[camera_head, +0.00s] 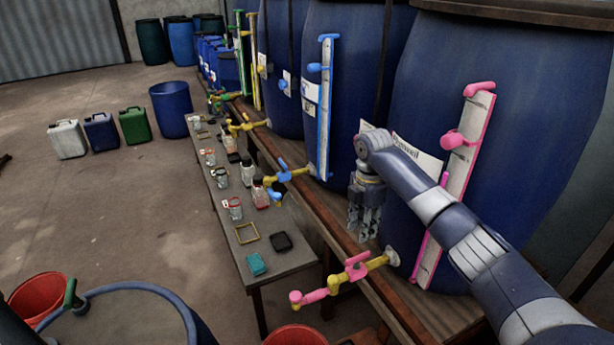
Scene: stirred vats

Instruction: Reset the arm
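My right arm comes in from the lower right and bends down at the wrist. My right gripper (363,226) hangs with its fingers pointing down, in front of the big blue vats. Its two fingers look apart, with nothing visible between them. It is above the wooden ledge, behind and above the pink-handled yellow tap (357,268). The pink-marked gauge (468,150) on the nearest vat (530,110) stands to the right of the gripper, partly behind my forearm. My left gripper is not in view.
A low grey table (290,262) holds several jars, a black tray (281,242), a yellow frame (246,233) and a teal block (256,264). A blue-handled tap (285,175) juts over it. Canisters (102,132) and a blue barrel (171,108) stand on the floor, which is open at left.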

